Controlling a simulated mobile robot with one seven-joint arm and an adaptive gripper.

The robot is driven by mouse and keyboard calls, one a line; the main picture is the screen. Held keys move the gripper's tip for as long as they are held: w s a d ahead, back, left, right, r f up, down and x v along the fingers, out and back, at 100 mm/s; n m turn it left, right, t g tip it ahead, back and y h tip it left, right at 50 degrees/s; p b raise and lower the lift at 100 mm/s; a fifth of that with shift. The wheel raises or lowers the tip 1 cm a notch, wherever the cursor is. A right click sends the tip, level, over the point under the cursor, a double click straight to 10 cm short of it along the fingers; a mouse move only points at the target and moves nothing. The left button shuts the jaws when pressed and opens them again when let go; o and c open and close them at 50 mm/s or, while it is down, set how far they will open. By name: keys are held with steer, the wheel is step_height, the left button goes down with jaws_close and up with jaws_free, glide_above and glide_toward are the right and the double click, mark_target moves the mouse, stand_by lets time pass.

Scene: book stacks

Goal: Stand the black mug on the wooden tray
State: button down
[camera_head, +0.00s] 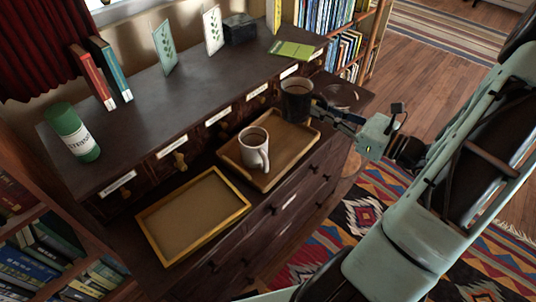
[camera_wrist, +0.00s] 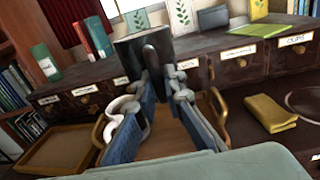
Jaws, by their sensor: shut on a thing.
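The black mug (camera_head: 296,100) is upright at the far right end of the wooden tray (camera_head: 233,164), seemingly above it; the gap below is hard to judge. My gripper (camera_head: 318,112) reaches in from the right and is shut on the mug. In the wrist view the dark mug (camera_wrist: 132,53) stands beyond and between my fingers (camera_wrist: 160,72), which hide part of it. The brown tray has raised sides and handles. A white mug (camera_head: 252,151) stands on it near the middle, and also shows left of my fingers in the wrist view (camera_wrist: 121,108).
A shallow yellow-rimmed tray (camera_head: 150,234) lies to the left on the same dark cabinet. A raised shelf with drawers runs behind, carrying a green canister (camera_head: 72,133), books (camera_head: 110,68) and cards. A folded yellow cloth (camera_wrist: 270,113) lies right of the wooden tray.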

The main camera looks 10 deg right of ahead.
steer(key=s+d+f+m+t+h+b, duration=0.1)
steer(key=s+d+m+t+h+b, duration=0.2)
steer(key=d, duration=0.4)
steer(key=b, duration=0.3)
glide_above(301, 146)
steer(key=shift+n+g, duration=0.4)
steer(key=f, duration=0.9)
steer(key=shift+s+d, duration=0.2)
steer(key=shift+s, duration=0.1)
steer(key=shift+w+a+f, duration=0.15)
steer(key=shift+w+a+f+b, duration=0.15)
steer(key=shift+f+b, duration=0.6)
steer(key=shift+f, duration=0.95)
steer(key=shift+f, duration=0.1)
steer(key=c, duration=2)
jaws_free()
